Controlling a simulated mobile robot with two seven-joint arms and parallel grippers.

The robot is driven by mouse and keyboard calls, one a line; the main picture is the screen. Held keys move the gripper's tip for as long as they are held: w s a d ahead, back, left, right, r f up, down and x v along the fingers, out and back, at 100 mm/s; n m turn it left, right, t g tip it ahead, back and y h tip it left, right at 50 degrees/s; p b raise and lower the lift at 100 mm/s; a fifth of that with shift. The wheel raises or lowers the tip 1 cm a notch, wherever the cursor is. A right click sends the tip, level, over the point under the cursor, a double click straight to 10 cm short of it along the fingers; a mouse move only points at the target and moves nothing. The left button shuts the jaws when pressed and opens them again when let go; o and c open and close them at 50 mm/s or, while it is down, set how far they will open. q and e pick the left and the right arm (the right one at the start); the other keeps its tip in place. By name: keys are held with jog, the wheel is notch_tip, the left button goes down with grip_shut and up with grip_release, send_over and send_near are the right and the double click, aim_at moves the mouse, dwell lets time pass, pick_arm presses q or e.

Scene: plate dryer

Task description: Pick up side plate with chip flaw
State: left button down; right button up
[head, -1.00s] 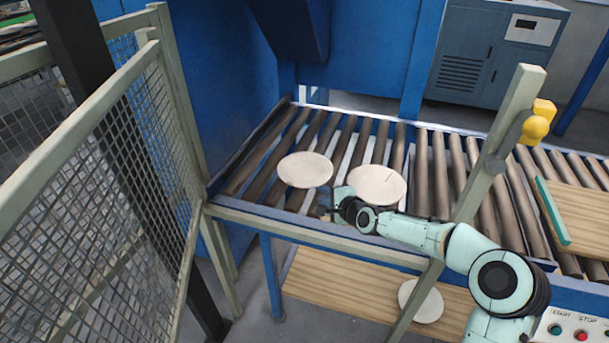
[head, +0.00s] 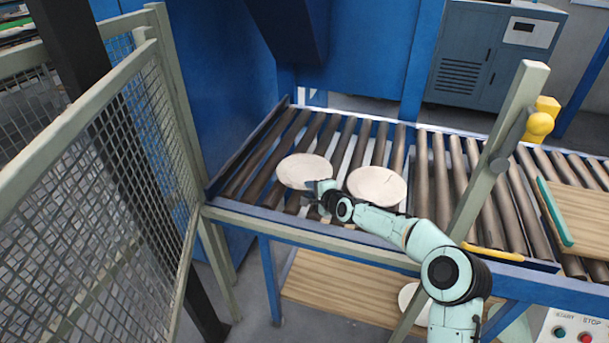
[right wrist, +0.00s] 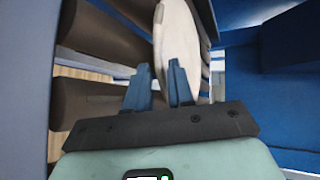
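Two pale round plates lie on the rollers in the head view: a left plate (head: 304,170) and a right plate (head: 378,183). The right plate has a thin dark line near its upper right; I cannot make out a rim chip on either. My right gripper (head: 317,187) is at the near edge of the left plate. In the right wrist view, the blue fingers (right wrist: 159,85) are apart. A plate (right wrist: 181,40) lies just beyond them, its edge showing in and beside the gap; I cannot tell whether they touch it. My left gripper is out of view.
The roller conveyor (head: 426,187) has a blue near rail. A mesh fence (head: 95,185) stands left. Another plate (head: 408,296) is partly visible on the wooden lower shelf (head: 345,290). A wooden board (head: 580,212) lies right.

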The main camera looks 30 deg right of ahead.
grip_shut()
jog(key=shift+r, duration=0.15)
